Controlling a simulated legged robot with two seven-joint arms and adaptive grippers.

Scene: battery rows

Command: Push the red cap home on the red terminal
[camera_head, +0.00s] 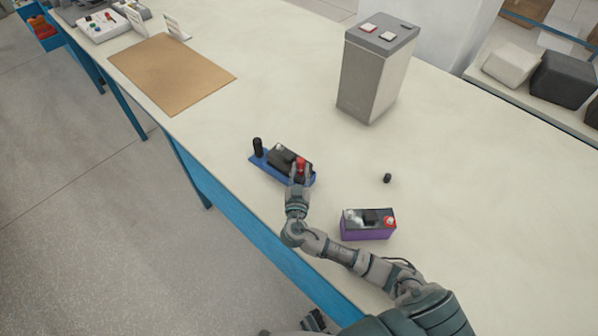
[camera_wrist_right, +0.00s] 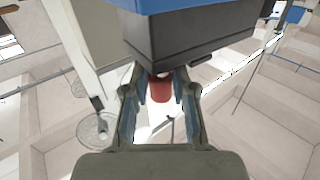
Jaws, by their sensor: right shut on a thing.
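My right gripper (camera_head: 300,174) is shut on the red cap (camera_head: 300,162), at the right end of a dark battery on a blue base (camera_head: 269,171). The red cap also shows between the two fingers in the right wrist view (camera_wrist_right: 161,90), with a blue and dark grey body (camera_wrist_right: 190,40) close in front of it. The red terminal is hidden; I cannot tell how far the cap sits on it. A tall black cap or post (camera_head: 258,147) stands upright at the left end of the base. My left gripper does not show clearly.
A purple battery (camera_head: 368,233) with a red cap (camera_head: 389,220) stands right of my right wrist. A small black cap (camera_head: 387,178) lies alone on the table. A tall grey box (camera_head: 375,75) stands behind. A brown mat (camera_head: 172,72) lies far left. The table between is clear.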

